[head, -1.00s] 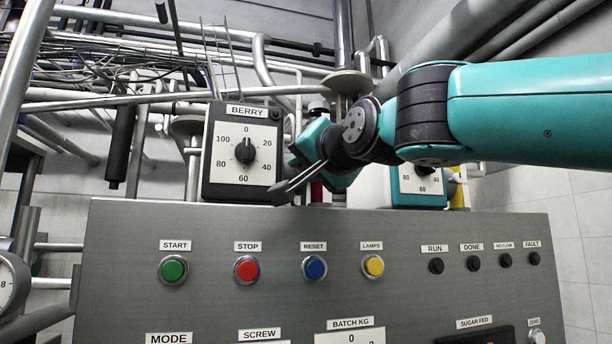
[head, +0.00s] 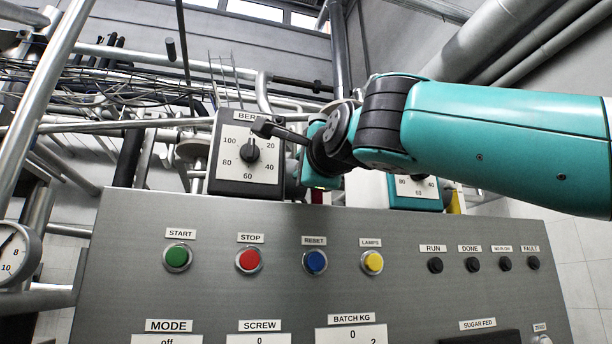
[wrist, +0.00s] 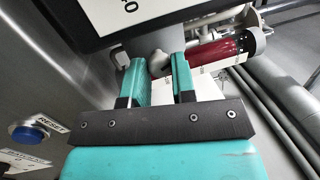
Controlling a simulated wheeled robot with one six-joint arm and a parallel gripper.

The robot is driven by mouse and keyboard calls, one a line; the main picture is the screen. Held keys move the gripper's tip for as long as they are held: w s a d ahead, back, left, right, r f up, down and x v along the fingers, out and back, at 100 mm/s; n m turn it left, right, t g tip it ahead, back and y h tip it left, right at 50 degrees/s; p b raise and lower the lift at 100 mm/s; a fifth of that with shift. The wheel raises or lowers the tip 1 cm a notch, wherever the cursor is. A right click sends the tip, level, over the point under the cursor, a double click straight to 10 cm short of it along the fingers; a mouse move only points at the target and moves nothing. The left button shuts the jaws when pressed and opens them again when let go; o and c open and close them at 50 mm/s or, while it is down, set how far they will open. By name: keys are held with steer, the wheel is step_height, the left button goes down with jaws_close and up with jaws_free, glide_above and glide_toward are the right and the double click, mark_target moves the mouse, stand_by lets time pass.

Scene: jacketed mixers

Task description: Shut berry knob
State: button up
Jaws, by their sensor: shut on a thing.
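The BERRY box (head: 221,178) stands behind the top edge of the grey panel. Its white dial has a black knob (head: 250,150) in the middle, with numbers from 0 at the top round to 100. My gripper (head: 318,178) is right of this box, apart from the dial's black knob; its fingers are hidden in the head view. In the wrist view, my gripper (wrist: 158,82) has its two teal fingers shut on a grey part (wrist: 156,62) beside the box. The fingers hide much of that part. A dark arm-end piece covers part of the BERRY label and dial.
The panel (head: 210,220) carries a green START button (head: 177,257), a red STOP button (head: 248,260), a blue RESET button (head: 315,262) and a yellow LAMPS button (head: 372,262). A second, teal-framed dial (head: 416,203) is partly behind my arm. A dark red cylinder (wrist: 222,51) lies near the fingers.

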steer(key=shift+a+f+m+t+h+b, duration=0.15)
steer(key=shift+m+h+b, duration=0.2)
steer(key=shift+m, duration=1)
steer(key=shift+d+r+m+t+h+b, duration=0.15)
steer(key=shift+m+h+b, duration=0.15)
steer(key=shift+m, duration=1.05)
steer(key=shift+a, duration=0.1)
steer(key=o, duration=0.9)
steer(key=b+v, duration=0.7)
steer(key=v, duration=1)
steer(key=shift+s+f, duration=0.1)
steer(key=shift+s, duration=0.15)
